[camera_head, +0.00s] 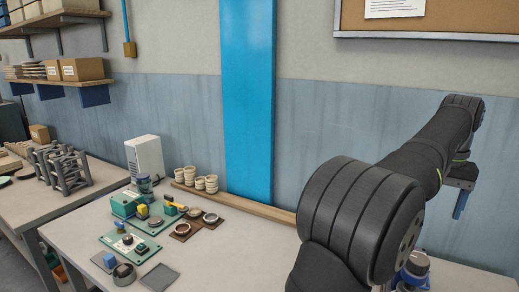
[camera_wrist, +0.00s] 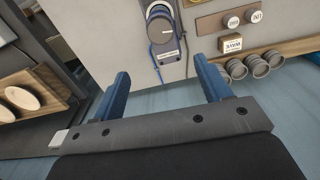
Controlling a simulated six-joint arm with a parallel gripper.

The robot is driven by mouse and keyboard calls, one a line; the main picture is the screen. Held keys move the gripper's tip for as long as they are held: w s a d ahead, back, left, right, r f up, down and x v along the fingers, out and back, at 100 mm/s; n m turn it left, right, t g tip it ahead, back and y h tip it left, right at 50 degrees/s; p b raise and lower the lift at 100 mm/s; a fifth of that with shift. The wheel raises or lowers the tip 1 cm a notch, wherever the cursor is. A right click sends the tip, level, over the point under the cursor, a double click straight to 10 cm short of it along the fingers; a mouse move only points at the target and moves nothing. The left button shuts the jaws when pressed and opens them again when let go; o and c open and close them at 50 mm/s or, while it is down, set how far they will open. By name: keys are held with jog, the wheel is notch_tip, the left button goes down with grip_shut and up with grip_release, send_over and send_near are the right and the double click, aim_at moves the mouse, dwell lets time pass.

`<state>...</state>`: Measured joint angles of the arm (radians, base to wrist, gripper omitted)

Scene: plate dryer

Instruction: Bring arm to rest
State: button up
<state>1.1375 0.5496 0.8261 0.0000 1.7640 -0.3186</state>
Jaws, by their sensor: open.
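My gripper (camera_head: 459,206) is raised at the right of the head view, above the table and in front of the wall, with its blue fingers pointing down. In the wrist view its two blue fingers (camera_wrist: 161,82) stand wide apart with nothing between them. My dark arm fills the right of the head view and hides the table behind it.
The table (camera_head: 85,222) carries green fixtures (camera_head: 130,243), small round dishes (camera_head: 210,218), stacked cups (camera_head: 208,184) and a white box (camera_head: 145,158). A rack (camera_head: 62,170) stands at left. The wrist view shows several grey discs (camera_wrist: 255,65) and plates (camera_wrist: 22,98).

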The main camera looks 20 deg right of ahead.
aim_at(419, 258)
notch_tip(419, 258, down, 17)
jog(key=shift+r, duration=0.2)
jog(key=n, duration=0.4)
jog(key=shift+n, duration=0.3)
jog(key=n, duration=0.3)
jog(key=shift+n, duration=0.4)
jog(key=n, duration=0.3)
jog(key=shift+n, duration=2.4)
jog(key=shift+m, duration=0.3)
jog(key=m, duration=0.9)
jog(key=shift+m, duration=0.3)
